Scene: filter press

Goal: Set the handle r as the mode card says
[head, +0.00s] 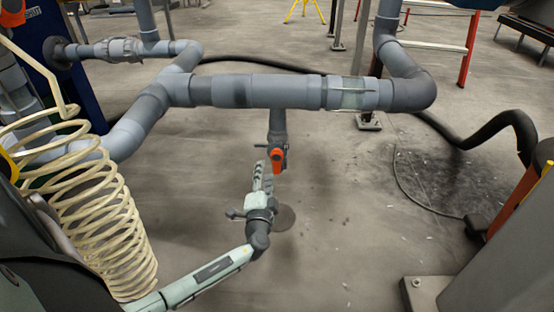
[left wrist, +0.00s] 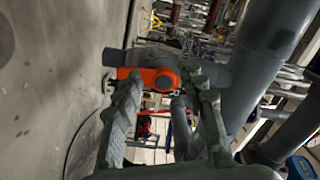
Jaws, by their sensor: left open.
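The orange valve handle (head: 277,160) is on the short grey pipe (head: 277,124) that drops from the long horizontal pipe. I take it for handle r; I see no label on it. In the head view it points downward. My left gripper (head: 263,170) is just beside and below the handle, with its fingers pointing up toward it. In the left wrist view the handle (left wrist: 152,76) lies across the space ahead of the open fingers (left wrist: 166,88). I cannot tell whether a finger touches it. No mode card can be made out. My right gripper is not in view.
The horizontal grey pipe (head: 265,91) with a clear section (head: 351,93) runs above the handle. A cream coiled hose (head: 100,230) hangs at the left. A black hose (head: 480,135) lies at the right. The floor around the gripper is mostly clear.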

